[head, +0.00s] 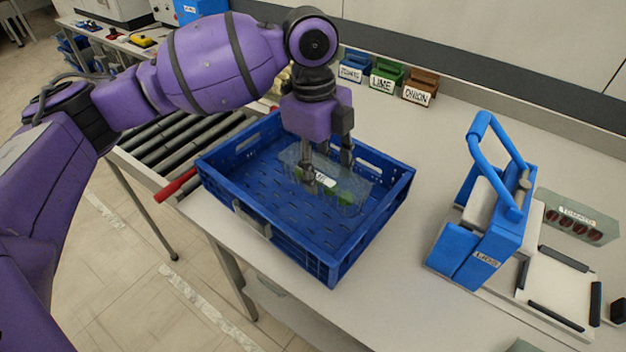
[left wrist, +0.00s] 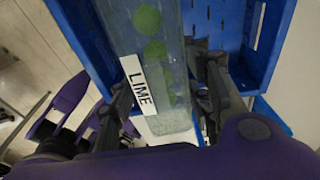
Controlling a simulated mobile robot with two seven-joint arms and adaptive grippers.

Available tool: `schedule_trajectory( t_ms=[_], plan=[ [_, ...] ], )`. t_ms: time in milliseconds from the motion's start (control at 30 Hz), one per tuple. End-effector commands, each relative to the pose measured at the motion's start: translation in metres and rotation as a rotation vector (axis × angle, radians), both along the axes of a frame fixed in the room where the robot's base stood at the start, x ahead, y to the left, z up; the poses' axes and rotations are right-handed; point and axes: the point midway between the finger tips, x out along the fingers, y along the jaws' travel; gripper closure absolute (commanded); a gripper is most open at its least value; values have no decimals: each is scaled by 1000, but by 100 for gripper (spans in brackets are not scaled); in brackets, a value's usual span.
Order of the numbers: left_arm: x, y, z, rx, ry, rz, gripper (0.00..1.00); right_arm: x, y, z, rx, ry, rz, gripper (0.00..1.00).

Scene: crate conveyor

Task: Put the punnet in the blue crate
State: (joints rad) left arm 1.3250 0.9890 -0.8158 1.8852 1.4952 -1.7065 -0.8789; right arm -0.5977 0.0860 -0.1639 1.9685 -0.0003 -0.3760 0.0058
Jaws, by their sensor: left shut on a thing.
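The punnet (head: 352,190) is clear plastic with green limes inside and a white label, which reads LIME in the left wrist view (left wrist: 138,84). My left gripper (head: 328,180) points down and is shut on the punnet, with a finger on either side of it; the fingers also show in the left wrist view (left wrist: 160,95). The blue crate (head: 290,252) stands open below, and the punnet is within its outline in the head view. I cannot tell whether the punnet touches the crate floor. My right gripper is not in view.
A roller conveyor (head: 170,145) adjoins the crate's left side. Small blue, green and brown bins (head: 386,76) labelled for produce stand at the back. Table between is clear.

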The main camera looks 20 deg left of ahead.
Motion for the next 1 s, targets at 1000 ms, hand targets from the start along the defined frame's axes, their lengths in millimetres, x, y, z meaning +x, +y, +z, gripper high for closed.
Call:
schedule_trajectory(
  t_ms=[1000],
  plan=[
    [54, 33, -95, 1, -3, 0, 82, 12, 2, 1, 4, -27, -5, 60]
  ],
)
